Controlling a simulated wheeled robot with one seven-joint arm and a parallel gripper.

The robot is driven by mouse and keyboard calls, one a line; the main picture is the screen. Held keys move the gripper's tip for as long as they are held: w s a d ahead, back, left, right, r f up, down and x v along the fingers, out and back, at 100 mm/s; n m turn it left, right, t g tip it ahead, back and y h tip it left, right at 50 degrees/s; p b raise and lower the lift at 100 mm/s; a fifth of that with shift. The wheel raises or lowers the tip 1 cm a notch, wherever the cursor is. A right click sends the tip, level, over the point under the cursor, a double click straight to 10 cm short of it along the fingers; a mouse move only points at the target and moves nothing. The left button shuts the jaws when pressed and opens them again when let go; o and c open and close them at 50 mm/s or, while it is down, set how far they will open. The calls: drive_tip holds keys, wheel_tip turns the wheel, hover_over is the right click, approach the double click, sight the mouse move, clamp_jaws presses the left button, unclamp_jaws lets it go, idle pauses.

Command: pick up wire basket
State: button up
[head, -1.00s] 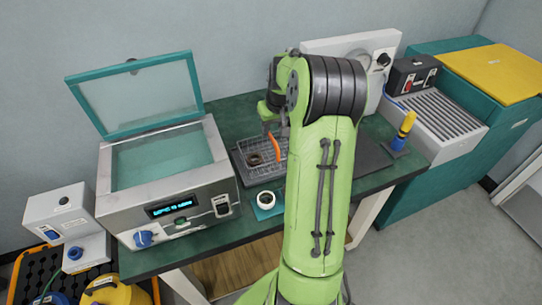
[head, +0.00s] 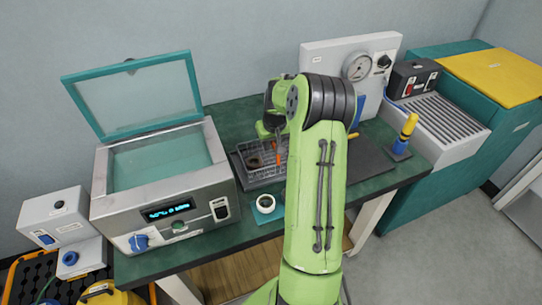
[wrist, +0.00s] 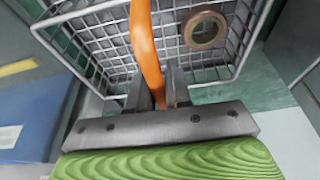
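The wire basket (head: 268,150) is a pale mesh basket with an orange handle (head: 282,148), left of my arm on the bench in the head view. It looks slightly raised over a dark tray (head: 258,184). A brown ring (head: 254,162) lies inside it. In the wrist view the basket (wrist: 96,50) fills the top, with the ring (wrist: 204,29) on its mesh. My gripper (wrist: 157,88) has a finger on each side of the orange handle (wrist: 146,50) and looks shut on it. In the head view my arm hides the fingertips.
An open-lidded bath (head: 160,175) stands at left. A white ring on a teal pad (head: 265,203) lies in front of the tray. A gauge panel (head: 350,62) stands behind. A yellow-and-blue tool (head: 404,137) and a ribbed unit (head: 445,110) are at right.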

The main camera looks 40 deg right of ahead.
clamp_jaws()
wheel_tip(320, 180, up, 10)
drive_tip(key=p, duration=0.2)
drive_tip(key=shift+p, duration=0.35)
drive_tip(key=shift+r, duration=0.15)
